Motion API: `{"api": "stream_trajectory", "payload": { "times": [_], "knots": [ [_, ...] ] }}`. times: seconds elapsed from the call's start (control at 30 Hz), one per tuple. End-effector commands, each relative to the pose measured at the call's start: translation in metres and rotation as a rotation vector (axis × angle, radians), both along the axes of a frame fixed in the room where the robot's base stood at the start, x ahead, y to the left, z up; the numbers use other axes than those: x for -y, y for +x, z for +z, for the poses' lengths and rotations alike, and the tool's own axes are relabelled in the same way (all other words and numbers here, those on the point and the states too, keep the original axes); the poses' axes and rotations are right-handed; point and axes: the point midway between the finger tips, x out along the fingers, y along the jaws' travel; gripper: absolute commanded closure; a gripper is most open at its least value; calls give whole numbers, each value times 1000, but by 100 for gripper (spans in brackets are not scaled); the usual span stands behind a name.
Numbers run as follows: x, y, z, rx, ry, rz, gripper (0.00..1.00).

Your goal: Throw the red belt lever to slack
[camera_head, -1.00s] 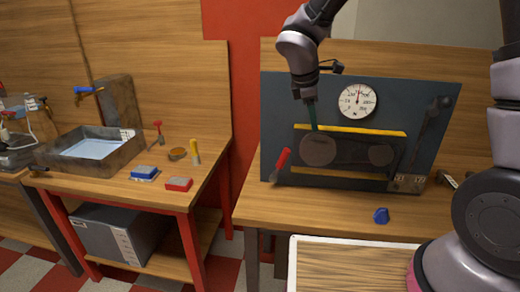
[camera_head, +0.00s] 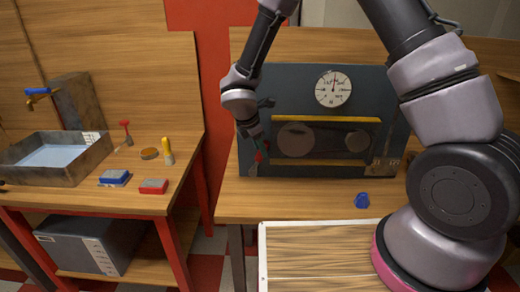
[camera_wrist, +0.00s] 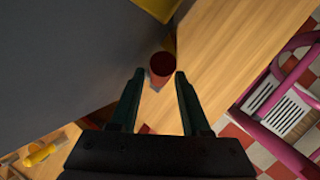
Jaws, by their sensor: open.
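The red belt lever (camera_head: 258,157) is at the lower left of the dark upright panel (camera_head: 375,85), mostly hidden by my gripper in the head view. In the wrist view its round red end (camera_wrist: 162,64) shows just beyond and between my fingertips. My gripper (camera_wrist: 159,75) is open, its two green fingers on either side of the lever's line; I cannot tell whether they touch it. In the head view my gripper (camera_head: 262,147) is at the lever. Beside it, the panel carries a yellow-edged belt (camera_head: 340,119) around two round pulleys.
A white dial (camera_head: 334,88) is on the panel above the belt. A blue object (camera_head: 361,200) lies on the wooden bench front. A separate left table (camera_head: 95,193) holds a sink, blue and red blocks and small tools. The panel face is close beside my gripper.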

Motion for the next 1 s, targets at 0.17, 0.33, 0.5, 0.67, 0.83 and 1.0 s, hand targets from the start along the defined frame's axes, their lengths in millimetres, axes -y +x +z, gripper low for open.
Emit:
{"api": "stream_trajectory", "payload": {
  "times": [0.17, 0.33, 0.5, 0.67, 0.83, 1.0],
  "knots": [
    [3, 3, -9, 0, 0, 0, 53],
    [3, 4, -9, 0, 0, -1, 53],
    [3, 4, -9, 0, 0, -1, 88],
    [3, 4, -9, 0, 0, -1, 100],
    [3, 3, -9, 0, 0, -1, 100],
    [2, 3, -9, 0, 0, -1, 100]
  ]
}}
